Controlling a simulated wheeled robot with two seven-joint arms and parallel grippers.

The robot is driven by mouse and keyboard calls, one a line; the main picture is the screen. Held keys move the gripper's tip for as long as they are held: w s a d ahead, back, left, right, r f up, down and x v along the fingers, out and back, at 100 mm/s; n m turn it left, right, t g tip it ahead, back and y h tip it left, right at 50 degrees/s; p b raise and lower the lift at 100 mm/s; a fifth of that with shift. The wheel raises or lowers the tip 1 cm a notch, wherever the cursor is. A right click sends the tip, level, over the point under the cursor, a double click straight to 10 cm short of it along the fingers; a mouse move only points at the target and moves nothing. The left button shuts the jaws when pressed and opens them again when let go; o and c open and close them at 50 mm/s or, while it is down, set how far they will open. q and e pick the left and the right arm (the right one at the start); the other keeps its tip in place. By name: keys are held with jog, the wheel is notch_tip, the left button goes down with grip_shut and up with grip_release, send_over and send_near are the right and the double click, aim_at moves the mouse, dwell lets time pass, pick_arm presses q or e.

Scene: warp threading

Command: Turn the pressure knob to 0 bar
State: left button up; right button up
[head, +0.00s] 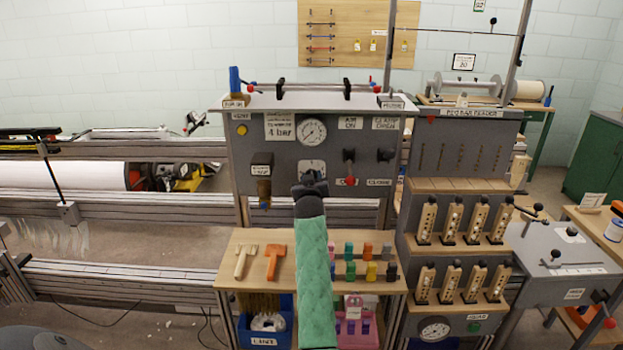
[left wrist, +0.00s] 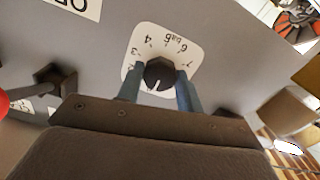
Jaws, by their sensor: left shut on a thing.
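The pressure knob (left wrist: 160,73) is a small black round knob with a white pointer line, on a white dial plate (left wrist: 144,51) with numbers and "bar" upside down in the left wrist view. The pointer line faces the bottom of that view, slightly left. My left gripper (head: 310,184) has one blue-grey finger on each side of the knob and is shut on it. In the head view the gripper covers the knob; only the upper part of the dial plate (head: 312,165) shows. My right gripper is in neither view.
A round gauge (head: 312,131) sits above the dial, beside a sign reading 4 bar (head: 280,128). A red-tipped lever (head: 350,168) and a black knob (head: 386,156) are close on the right. Below is a tool shelf (head: 228,278).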

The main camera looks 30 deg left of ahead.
pick_arm(q)
jog(key=shift+f, duration=0.2)
dwell(0.3)
jog(key=o, duration=1)
jog(key=shift+r, duration=0.1)
jog(key=shift+d, duration=0.1)
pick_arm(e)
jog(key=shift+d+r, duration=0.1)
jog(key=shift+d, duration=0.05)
